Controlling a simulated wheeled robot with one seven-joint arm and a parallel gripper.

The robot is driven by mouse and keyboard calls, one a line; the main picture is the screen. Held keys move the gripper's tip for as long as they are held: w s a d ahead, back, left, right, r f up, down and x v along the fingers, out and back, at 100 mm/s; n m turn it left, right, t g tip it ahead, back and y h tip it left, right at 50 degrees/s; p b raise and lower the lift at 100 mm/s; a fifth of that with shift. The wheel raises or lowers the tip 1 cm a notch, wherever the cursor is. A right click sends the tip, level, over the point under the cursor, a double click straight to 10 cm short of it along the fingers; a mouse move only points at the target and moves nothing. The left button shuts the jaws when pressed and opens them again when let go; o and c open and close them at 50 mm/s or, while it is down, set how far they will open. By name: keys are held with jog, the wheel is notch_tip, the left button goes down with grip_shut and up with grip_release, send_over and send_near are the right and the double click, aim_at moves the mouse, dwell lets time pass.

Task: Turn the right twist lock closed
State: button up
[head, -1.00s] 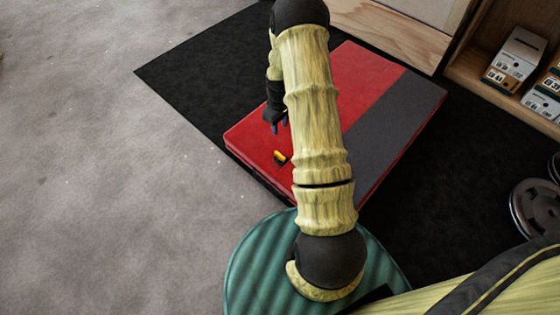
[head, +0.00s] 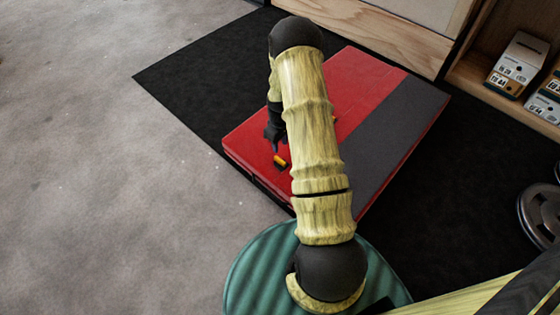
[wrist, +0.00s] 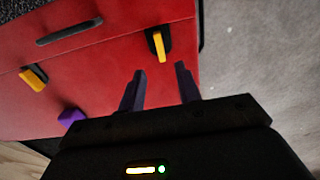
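A red case lid (head: 255,135) with a grey band (head: 395,115) lies on a black mat. A twist lock with a yellow lever on a black base (wrist: 159,44) sits near the lid's edge, right in the wrist view; it also shows in the head view (head: 281,161). A second yellow-levered lock (wrist: 34,79) is further left, mostly hidden by my arm in the head view. My gripper (wrist: 160,87) is open and empty, its dark purple fingers apart, pointing toward the right-hand lock and not visibly touching it. In the head view my gripper (head: 273,146) hovers by that lock.
A dark bar handle (wrist: 69,32) and a small purple piece (wrist: 70,117) are on the lid. A wooden shelf with boxes (head: 517,65) and a metal plate (head: 540,215) stand at the right. Grey floor (head: 90,150) is free at the left.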

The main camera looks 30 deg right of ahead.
aim_at(280, 160)
notch_tip(280, 160, down, 10)
jog(key=b, duration=0.4)
jog(key=shift+r+b, duration=0.15)
jog(key=shift+b, duration=0.25)
grip_shut()
